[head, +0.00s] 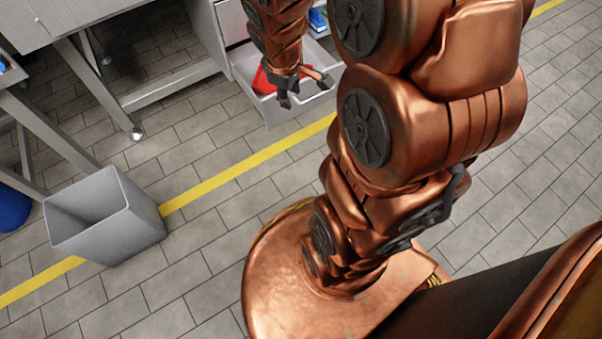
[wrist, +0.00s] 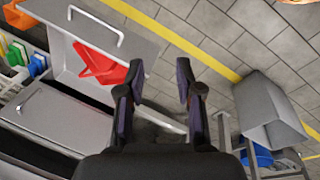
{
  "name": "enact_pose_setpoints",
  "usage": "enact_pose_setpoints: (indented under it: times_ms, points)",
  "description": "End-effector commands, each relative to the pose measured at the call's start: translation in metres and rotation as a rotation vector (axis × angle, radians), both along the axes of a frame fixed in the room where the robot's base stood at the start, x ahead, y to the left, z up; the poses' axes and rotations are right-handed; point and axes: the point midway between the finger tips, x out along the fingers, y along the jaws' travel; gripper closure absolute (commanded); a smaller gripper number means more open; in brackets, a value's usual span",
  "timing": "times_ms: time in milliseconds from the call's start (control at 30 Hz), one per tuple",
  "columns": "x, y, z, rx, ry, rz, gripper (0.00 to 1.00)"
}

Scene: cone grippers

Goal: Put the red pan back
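The red pan (head: 262,81) lies in an open drawer (head: 283,115) of a grey cabinet, partly hidden by my gripper in the head view. In the wrist view the red pan (wrist: 96,64) shows as a flat, angular red shape in the drawer (wrist: 128,24), left of the fingers. My gripper (head: 306,91) is near the drawer's front corner. In the wrist view my gripper (wrist: 156,77) has its fingers apart with nothing between them. The pan's right end is close to the left finger; I cannot tell whether they touch.
A grey bin (head: 108,218) stands on the tiled floor at left, beside a yellow line (head: 240,168). A workbench (head: 110,20) with slanted legs is at upper left. Blue and green items (wrist: 38,62) sit in a rack beside the drawer. Floor in front of the drawer is clear.

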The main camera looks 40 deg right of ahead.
Motion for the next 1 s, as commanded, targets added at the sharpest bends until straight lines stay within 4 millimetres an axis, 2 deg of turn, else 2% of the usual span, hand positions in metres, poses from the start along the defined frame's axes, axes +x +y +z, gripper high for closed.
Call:
enact_pose_setpoints:
  times_ms: [33, 300, 400, 500, 700, 1000]
  points:
    - [-0.017, 0.014, 0.008, 0.012, 0.026, -0.042, 0.65]
    - [-0.132, 0.087, 0.039, 0.097, 0.239, -0.307, 0.65]
    - [-0.168, 0.108, 0.048, 0.116, 0.31, -0.376, 0.65]
    - [-0.193, 0.122, 0.056, 0.129, 0.359, -0.422, 0.65]
    - [-0.213, 0.133, 0.061, 0.137, 0.402, -0.456, 0.65]
    - [-0.211, 0.133, 0.062, 0.139, 0.396, -0.458, 0.65]
